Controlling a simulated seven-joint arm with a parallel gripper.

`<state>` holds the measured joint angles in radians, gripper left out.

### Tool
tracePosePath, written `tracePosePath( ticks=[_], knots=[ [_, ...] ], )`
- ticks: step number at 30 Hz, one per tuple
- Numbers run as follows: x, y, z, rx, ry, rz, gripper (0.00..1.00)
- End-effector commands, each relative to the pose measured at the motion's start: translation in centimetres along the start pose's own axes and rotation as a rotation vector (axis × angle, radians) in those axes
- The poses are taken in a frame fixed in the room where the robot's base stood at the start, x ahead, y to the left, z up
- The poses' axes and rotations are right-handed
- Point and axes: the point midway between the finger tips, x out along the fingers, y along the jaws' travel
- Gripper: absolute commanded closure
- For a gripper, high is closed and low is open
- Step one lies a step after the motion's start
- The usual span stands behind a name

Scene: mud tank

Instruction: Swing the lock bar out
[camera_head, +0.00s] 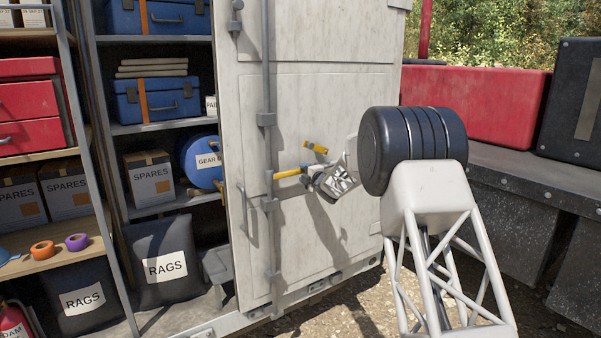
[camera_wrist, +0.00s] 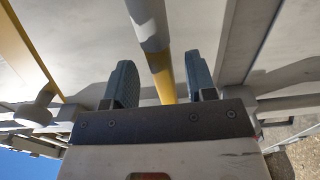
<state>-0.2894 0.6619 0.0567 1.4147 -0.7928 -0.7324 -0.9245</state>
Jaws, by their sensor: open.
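The lock bar (camera_head: 287,174) is a short yellow and grey bar on the pale metal door (camera_head: 300,110). It sticks out sideways from the vertical rod (camera_head: 267,90). My gripper (camera_head: 312,177) is at the bar's right end, close to the door face. In the wrist view the bar (camera_wrist: 153,45) runs between the two dark fingers of my gripper (camera_wrist: 161,82), with gaps on both sides. The fingers are open. The bar's near end is hidden behind the gripper body. A yellow piece (camera_head: 316,147) sits just above the gripper.
A vertical handle (camera_head: 247,212) is on the door's left part. Shelves with blue cases (camera_head: 158,100), boxes (camera_head: 150,178) and rag bags (camera_head: 165,262) stand at left. A red box (camera_head: 475,100) and a black case (camera_head: 575,100) are at right. Gravel shows below the door.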

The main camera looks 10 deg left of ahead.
Motion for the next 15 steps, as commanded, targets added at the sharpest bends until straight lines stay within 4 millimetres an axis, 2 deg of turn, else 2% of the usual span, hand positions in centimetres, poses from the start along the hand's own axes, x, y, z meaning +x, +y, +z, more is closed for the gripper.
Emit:
tracePosePath(
  ticks=[6,15],
  knots=[
    [1.9,-0.1,0.0,0.000,0.000,0.000,0.49],
    [3.0,-0.1,0.0,0.001,0.000,0.000,0.49]
  ],
)
